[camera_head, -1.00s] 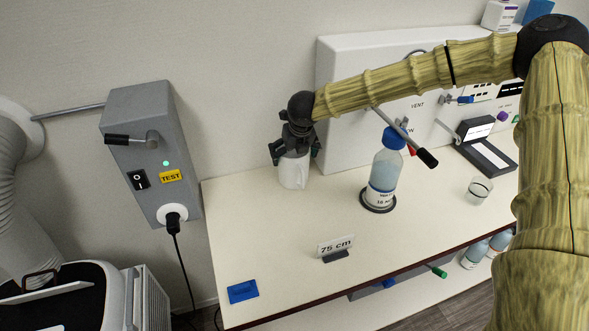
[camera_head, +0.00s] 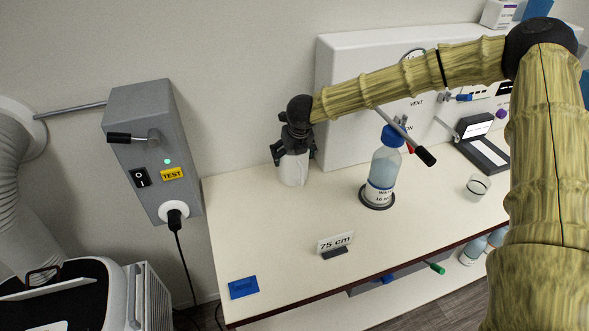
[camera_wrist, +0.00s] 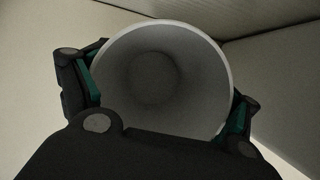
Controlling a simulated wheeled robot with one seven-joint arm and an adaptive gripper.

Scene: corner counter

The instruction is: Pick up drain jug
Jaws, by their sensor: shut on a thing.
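The drain jug (camera_head: 292,171) is a white, round vessel at the back left of the counter, close to the wall. My gripper (camera_head: 293,154) comes down on it from above and is shut on it, with a finger on each side. In the wrist view the jug (camera_wrist: 160,85) is seen from above through its open round mouth, and its grey inside looks empty. The gripper's green-lined fingers (camera_wrist: 165,95) press against its left and right sides. The jug stands upright. I cannot tell whether its base touches the counter.
A blue-capped bottle (camera_head: 383,168) stands in a dark ring right of the jug, below a black-tipped lever (camera_head: 405,137). A white panel box (camera_head: 345,75) stands behind. A "75 cm" sign (camera_head: 335,243) and a blue pad (camera_head: 243,288) lie nearer the front. The counter's front left is mostly clear.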

